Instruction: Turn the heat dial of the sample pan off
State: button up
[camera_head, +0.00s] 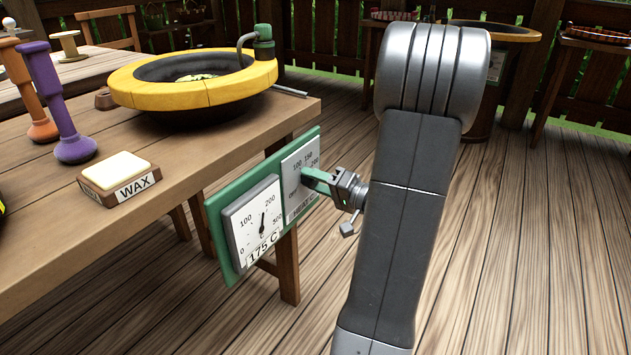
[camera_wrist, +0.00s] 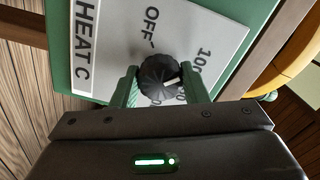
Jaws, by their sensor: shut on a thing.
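The heat dial (camera_wrist: 160,75) is a black ribbed knob on a white plate marked OFF and 100, "HEAT C". Its white pointer mark is at its lower right in the wrist view, away from OFF. My gripper (camera_wrist: 161,88) has its two green fingers on either side of the knob, shut on it. In the head view my gripper (camera_head: 318,180) reaches the dial plate (camera_head: 300,165), and the knob is hidden there. The pan (camera_head: 190,80) is a yellow ring with a dark bowl on the table. A gauge (camera_head: 254,220) beside the dial plate reads 175 C.
The green panel (camera_head: 222,268) carries the gauge and dial plate at the wooden table's (camera_head: 60,240) edge. A wax block (camera_head: 120,180) and purple (camera_head: 60,100) and orange (camera_head: 25,90) tools stand on the table.

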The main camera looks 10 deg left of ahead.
jog(key=n, duration=0.8)
jog(key=shift+f, duration=0.15)
jog(key=n, duration=0.4)
jog(key=shift+n, duration=0.3)
jog(key=shift+w+n, duration=0.1)
jog(key=shift+n, duration=1.6)
jog(key=o, duration=1)
jog(key=shift+c, duration=0.2)
jog(key=p+v, duration=0.2)
jog(key=v, duration=1.2)
